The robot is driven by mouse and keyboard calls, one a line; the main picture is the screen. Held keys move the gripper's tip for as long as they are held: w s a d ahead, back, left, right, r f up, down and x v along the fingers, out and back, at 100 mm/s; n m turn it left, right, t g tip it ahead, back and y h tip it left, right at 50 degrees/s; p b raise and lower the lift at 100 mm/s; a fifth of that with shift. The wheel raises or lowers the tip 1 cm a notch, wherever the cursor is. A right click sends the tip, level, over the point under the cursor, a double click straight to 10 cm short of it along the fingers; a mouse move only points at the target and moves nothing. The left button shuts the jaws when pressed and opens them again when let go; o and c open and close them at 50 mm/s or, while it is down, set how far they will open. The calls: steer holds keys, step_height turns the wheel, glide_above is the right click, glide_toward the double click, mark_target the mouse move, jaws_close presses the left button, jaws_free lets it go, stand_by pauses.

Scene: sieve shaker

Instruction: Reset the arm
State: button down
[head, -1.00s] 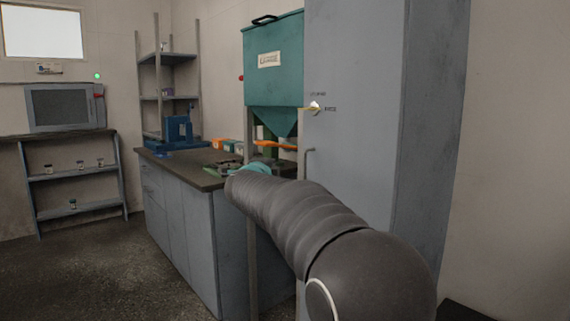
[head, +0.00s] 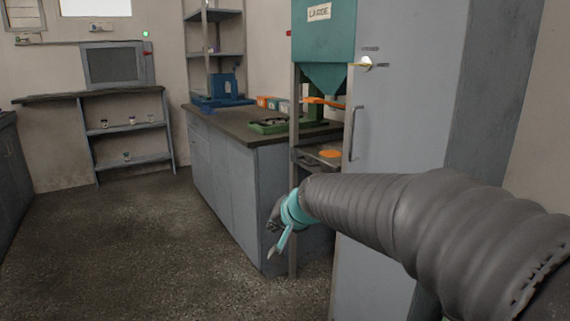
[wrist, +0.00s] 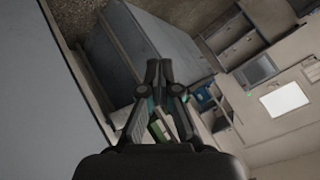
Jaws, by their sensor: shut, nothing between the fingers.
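My arm (head: 400,215), in a dark ribbed sleeve, reaches in from the lower right of the head view. My gripper (head: 273,250) hangs at its end beside a teal wrist part, in front of the workbench's cabinet side. In the wrist view my gripper (wrist: 160,70) is shut, with its two fingertips together and nothing between them. It is clear of the bench and the tall cabinet.
A grey tall cabinet (head: 405,130) stands right of centre, beside a teal hopper (head: 325,35). The workbench (head: 225,185) carries a blue machine (head: 222,90) and a green device (head: 275,125). A shelf unit (head: 125,130) stands at the back left. The floor (head: 130,240) at left is clear.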

steer(key=s+d+f+n+g+h, duration=0.1)
steer(key=s+d+f, duration=0.1)
steer(key=s+d, duration=0.4)
steer(key=s+d+f+g+h, duration=0.1)
steer(key=s+d, duration=0.5)
steer(key=s, duration=0.8)
steer(key=s+d+f+n+h, duration=0.1)
steer(key=s+d+f+h, duration=0.1)
steer(key=s+d, duration=0.4)
steer(key=s+f, duration=0.1)
steer(key=s, duration=0.2)
steer(key=shift+s+n+g+h, duration=0.3)
steer(key=shift+s+g+h, duration=0.1)
